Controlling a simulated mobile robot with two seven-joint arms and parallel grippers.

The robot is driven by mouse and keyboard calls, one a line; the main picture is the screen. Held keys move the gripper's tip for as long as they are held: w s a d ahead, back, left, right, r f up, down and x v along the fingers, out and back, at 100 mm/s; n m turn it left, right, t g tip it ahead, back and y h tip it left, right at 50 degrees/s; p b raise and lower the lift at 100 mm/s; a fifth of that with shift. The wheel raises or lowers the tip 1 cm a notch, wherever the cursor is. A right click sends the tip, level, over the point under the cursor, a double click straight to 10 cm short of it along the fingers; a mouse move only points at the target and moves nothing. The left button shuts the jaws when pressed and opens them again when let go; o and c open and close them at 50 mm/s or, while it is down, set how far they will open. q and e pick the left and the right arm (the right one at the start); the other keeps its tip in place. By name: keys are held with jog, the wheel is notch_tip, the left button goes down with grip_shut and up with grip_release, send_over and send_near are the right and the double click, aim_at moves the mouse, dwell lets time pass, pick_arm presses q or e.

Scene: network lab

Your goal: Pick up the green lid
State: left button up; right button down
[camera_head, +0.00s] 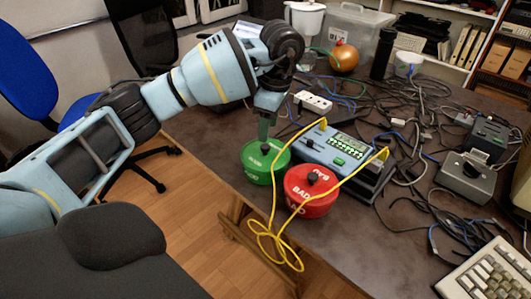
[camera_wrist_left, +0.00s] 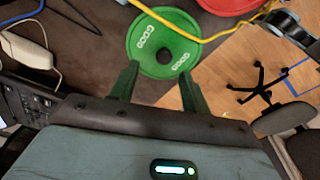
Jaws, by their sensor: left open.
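The green lid (camera_head: 254,156) is round with white lettering and a dark knob on top. It sits on a green container at the table's front edge, left of a red container with a "BAD" lid (camera_head: 302,181). My left gripper (camera_head: 264,136) is over the green lid, pointing down, with its fingers by the knob. In the left wrist view the green lid (camera_wrist_left: 148,30) and its dark knob (camera_wrist_left: 164,56) lie beyond the open green fingers (camera_wrist_left: 158,74). I cannot tell whether the fingers touch the lid. My right gripper is not in view.
A yellow cable (camera_head: 272,222) loops in front of the containers and runs to a blue tester (camera_head: 334,147). Many tangled cables cover the table's right side. A white power strip (camera_head: 313,101) lies behind. A keyboard (camera_head: 492,272) is at the lower right.

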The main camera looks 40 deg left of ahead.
aim_at(265, 146)
pick_arm(q)
jog(key=f, duration=0.4)
jog(key=shift+s+a, duration=0.1)
jog(key=shift+s, duration=0.25)
jog(key=shift+f, duration=0.55)
jog(key=shift+c, duration=0.5)
grip_shut()
